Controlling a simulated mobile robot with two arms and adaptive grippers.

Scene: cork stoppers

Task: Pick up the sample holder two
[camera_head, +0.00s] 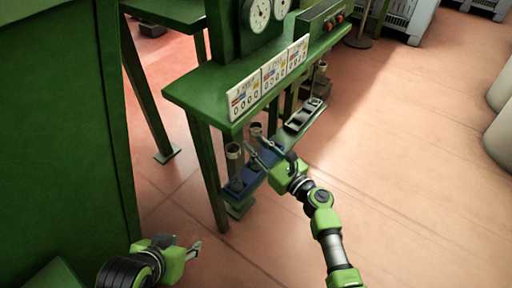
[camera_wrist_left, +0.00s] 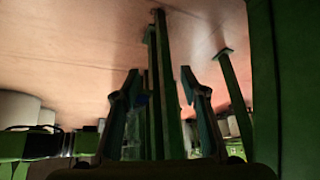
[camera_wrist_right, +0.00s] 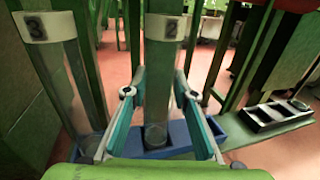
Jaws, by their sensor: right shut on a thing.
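Sample holder two (camera_wrist_right: 163,60) is a clear tube with a white band marked 2, upright in a blue tray (camera_wrist_right: 181,134). My right gripper (camera_wrist_right: 160,95) has one finger on each side of this tube and is shut on it. In the head view, the right gripper (camera_head: 262,150) is at the holder (camera_head: 255,131), whose lower part is partly hidden. A second tube marked 3 (camera_wrist_right: 36,27) stands to its left, also seen in the head view (camera_head: 234,160). My left gripper (camera_head: 194,249) is low at the front, away from the holders; its fingers are apart and empty in the left wrist view (camera_wrist_left: 160,90).
The green stand (camera_head: 205,85) has counter plates (camera_head: 268,75) and dials above the tray. A dark rack (camera_head: 300,115) sits to the right of the blue tray, with another holder (camera_head: 320,72) beyond it. A large green panel (camera_head: 60,120) fills the left. Floor on the right is clear.

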